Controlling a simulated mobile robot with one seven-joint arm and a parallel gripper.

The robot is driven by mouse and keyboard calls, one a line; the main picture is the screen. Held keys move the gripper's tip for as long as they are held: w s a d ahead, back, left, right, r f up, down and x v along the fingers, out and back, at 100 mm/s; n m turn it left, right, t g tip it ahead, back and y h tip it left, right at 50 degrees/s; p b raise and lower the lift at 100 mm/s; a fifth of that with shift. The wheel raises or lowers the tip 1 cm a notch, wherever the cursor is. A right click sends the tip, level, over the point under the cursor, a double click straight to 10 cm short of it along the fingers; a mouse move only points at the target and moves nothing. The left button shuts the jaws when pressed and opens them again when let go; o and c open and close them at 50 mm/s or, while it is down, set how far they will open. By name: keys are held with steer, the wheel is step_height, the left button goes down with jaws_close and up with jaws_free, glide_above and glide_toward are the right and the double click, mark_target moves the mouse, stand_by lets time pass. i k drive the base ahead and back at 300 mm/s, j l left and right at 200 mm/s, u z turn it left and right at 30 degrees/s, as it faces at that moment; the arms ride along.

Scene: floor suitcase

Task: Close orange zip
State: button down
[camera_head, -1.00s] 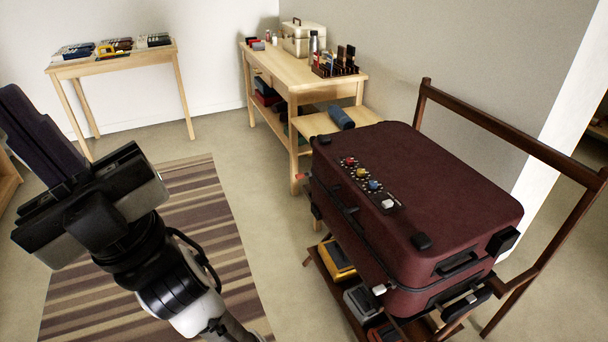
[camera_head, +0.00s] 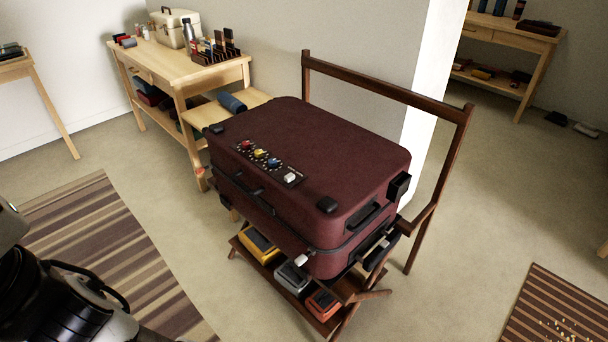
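A maroon suitcase (camera_head: 320,150) lies flat on a dark wooden rack, its lid down.
A yellow item (camera_head: 259,244) and a grey item (camera_head: 292,278) share the rack's lower shelf. The rack's tall frame (camera_head: 390,85) rises behind the suitcase. A wooden bench (camera_head: 180,75) stands at the back left. A striped rug (camera_head: 100,265) and open floor lie left of the rack.

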mark_target(199, 171)
steer(key=i+j+u, duration=0.15)
steer(key=i+j, duration=0.2)
steer(key=j, duration=0.15)
steer(key=i+j+u, duration=0.15)
steer(key=i+j, duration=0.25)
steer(key=j, duration=0.1)
